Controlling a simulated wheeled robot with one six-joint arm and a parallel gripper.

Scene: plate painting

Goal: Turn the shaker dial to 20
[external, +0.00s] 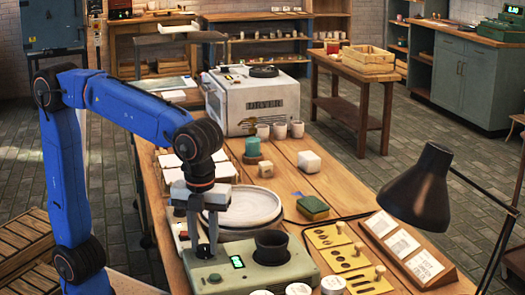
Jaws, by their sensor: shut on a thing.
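The shaker (245,273) is a low grey-green unit on the near part of the wooden workbench. It has a small lit green display (237,262), whose digits are too small to read, and a dark round cup (272,246) on top. My gripper (207,254) points straight down at the left end of the shaker, left of the display. It is shut on the shaker dial, which the fingers mostly hide. A small dark round spot (214,278) shows on the shaker's top, nearer the camera than the fingers. The dial's setting cannot be read.
A green sponge-like block (312,207), a yellow board with knobs (340,258) and a black lamp (422,190) stand to the right. Small round jars (298,289) sit in front. A white dryer (255,105) stands at the back.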

